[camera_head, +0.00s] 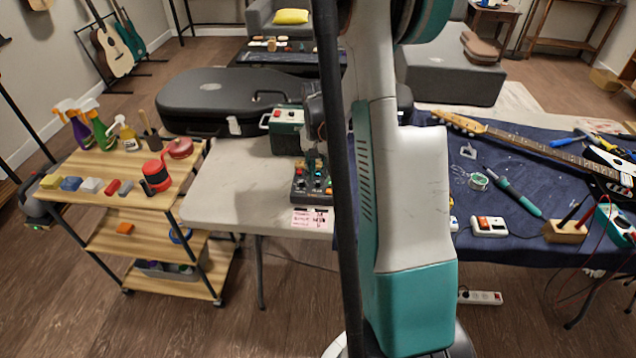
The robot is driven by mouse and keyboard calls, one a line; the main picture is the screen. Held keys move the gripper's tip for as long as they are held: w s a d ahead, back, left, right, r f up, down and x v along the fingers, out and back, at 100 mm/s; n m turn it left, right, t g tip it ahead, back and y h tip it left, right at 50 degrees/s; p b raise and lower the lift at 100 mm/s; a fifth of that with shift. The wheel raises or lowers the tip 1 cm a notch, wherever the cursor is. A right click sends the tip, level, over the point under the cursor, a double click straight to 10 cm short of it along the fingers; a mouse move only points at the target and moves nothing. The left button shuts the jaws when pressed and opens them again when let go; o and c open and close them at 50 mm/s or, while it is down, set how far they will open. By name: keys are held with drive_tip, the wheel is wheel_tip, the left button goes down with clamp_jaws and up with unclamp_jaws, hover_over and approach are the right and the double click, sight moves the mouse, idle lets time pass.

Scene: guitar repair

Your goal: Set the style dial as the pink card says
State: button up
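The dark box (303,193) has several small coloured knobs or lights on top, red, blue and green. I cannot tell which is the style dial or where it points. My gripper (315,168) points down right over the back of the dark box. It is small and partly dark against the background, so I cannot tell whether its fingers are open or touch a knob. My own arm hides the area just to the right.
A green and white amplifier-like box (286,128) stands behind the dark box. A black guitar case (215,100) lies at the back. The white table (235,190) is clear on its left. A wooden cart (130,190) stands left; a blue-covered bench (500,225) with tools stands right.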

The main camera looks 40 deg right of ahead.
sight(318, 184)
drive_tip(key=shift+f+b, duration=0.4)
drive_tip(key=shift+f, duration=1.1)
clamp_jaws()
drive_tip(key=shift+m, duration=0.3)
drive_tip(key=m, duration=1.1)
